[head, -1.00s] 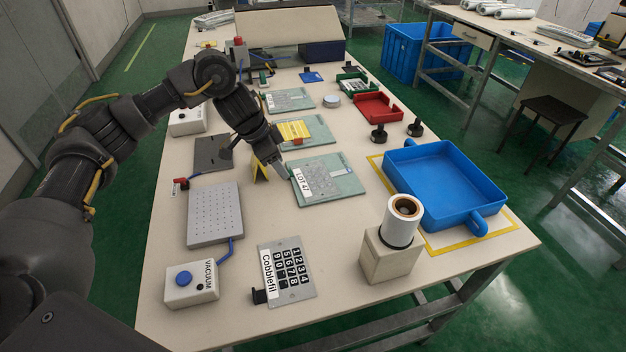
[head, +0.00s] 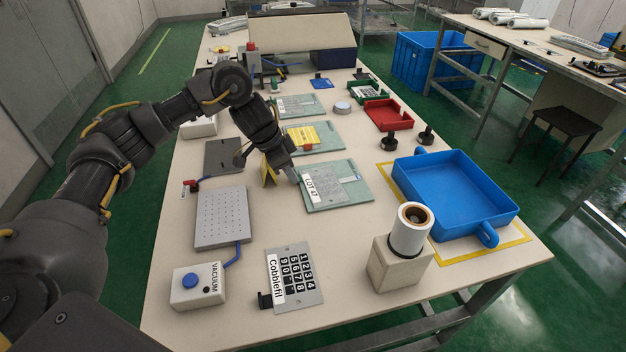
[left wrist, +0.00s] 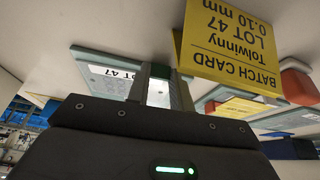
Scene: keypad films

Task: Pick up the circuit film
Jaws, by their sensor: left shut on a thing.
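The circuit film (head: 343,183) is a flat, pale green sheet with a white LOT 47 label on its left side, lying at the middle of the table. My left gripper (head: 294,177) is at its left edge and is shut on that edge. My right gripper is in neither view.
A yellow batch card (head: 268,171) stands close beside my left gripper. More pale green sheets (head: 330,137) lie behind. A blue tray (head: 455,170) is at the right, a white roll on a block (head: 400,268) in front. The perforated plate (head: 221,218) and keypad sheet (head: 294,277) lie nearer.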

